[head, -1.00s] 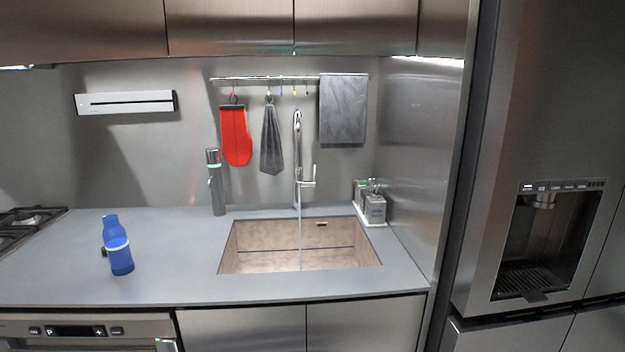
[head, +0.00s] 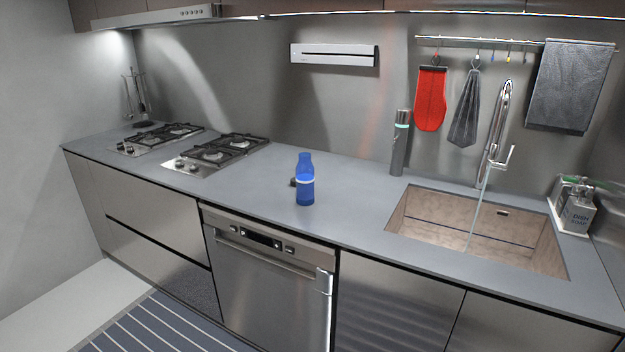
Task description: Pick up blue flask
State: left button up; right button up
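The blue flask (head: 305,186) stands upright on the grey counter (head: 345,190), near its front edge and above the dishwasher. Neither of my grippers is in view.
The gas hobs (head: 215,152) are left of the flask. The sink (head: 480,230), with its tap running, is to the right. A grey cylindrical bottle (head: 400,145) stands at the back. The dishwasher (head: 265,285) is below the flask. A striped runner (head: 165,325) lies on the floor.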

aim_at(305, 169)
jog(key=i+j+z, duration=0.1)
jog(key=i+z, duration=0.15)
jog(key=i, duration=0.15)
jog(key=i+j+z, duration=0.25)
jog(key=i, duration=0.15)
jog(key=i+j+z, duration=0.15)
jog(key=i+z, duration=0.15)
jog(key=i, duration=0.1)
